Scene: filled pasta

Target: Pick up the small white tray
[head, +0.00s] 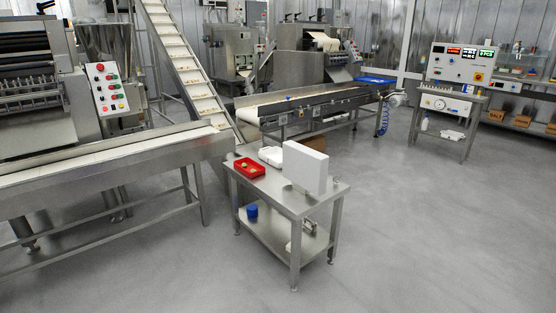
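A small white tray-like thing (271,156) lies at the back of a steel table (258,181) in the middle of the head view. Its right side is partly hidden by a large white upright block (305,168) on the same table. I cannot tell what is inside it. A red tray (249,168) with a few small pale pieces sits to its left and nearer. Neither of my grippers is in view.
The table's lower shelf (268,232) holds a blue item (252,211) and a metal object (309,226). A conveyor (110,160) stands at left, another (300,101) behind. The grey floor (430,240) in front and to the right is clear.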

